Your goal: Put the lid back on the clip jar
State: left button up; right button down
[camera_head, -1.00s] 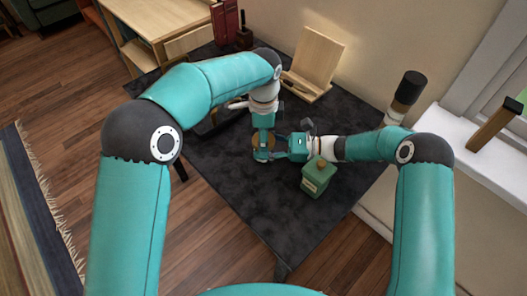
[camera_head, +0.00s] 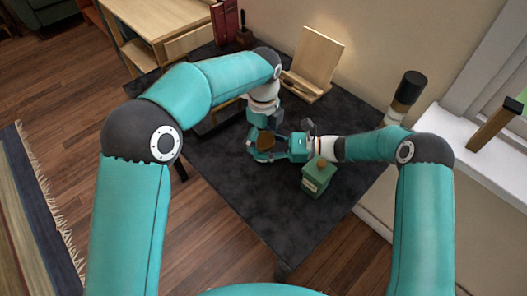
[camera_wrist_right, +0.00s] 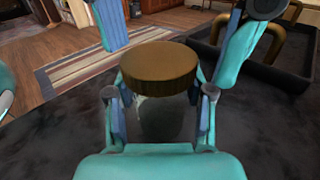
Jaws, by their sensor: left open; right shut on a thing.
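The clip jar (camera_wrist_right: 160,118) is a dim glass jar standing on the dark table. My right gripper (camera_wrist_right: 160,103) is shut on its sides, one finger on each side. The round brown lid (camera_wrist_right: 160,66) sits at the jar's mouth and also shows in the head view (camera_head: 266,143). I cannot tell whether it is fully seated. My left gripper (camera_head: 262,134) is open close around the lid, its arm coming down from behind. In the right wrist view, teal parts of it rise left and right behind the lid. The jar is mostly hidden in the head view.
A dark tray (camera_wrist_right: 290,77) with brown curved parts lies behind the lid. A wooden stand (camera_head: 315,60) is at the back. The front of the dark table (camera_head: 255,205) is clear.

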pick_arm(q)
notch_tip(320, 180, up, 12)
dwell(0.5)
jog(key=shift+f, duration=0.15)
pick_arm(e)
jog(key=shift+c, duration=1.7)
grip_release()
jog(key=shift+d, duration=0.15)
jog(key=d, duration=0.7)
jog(key=shift+d, duration=0.15)
pick_arm(q)
jog(key=shift+w, duration=0.1)
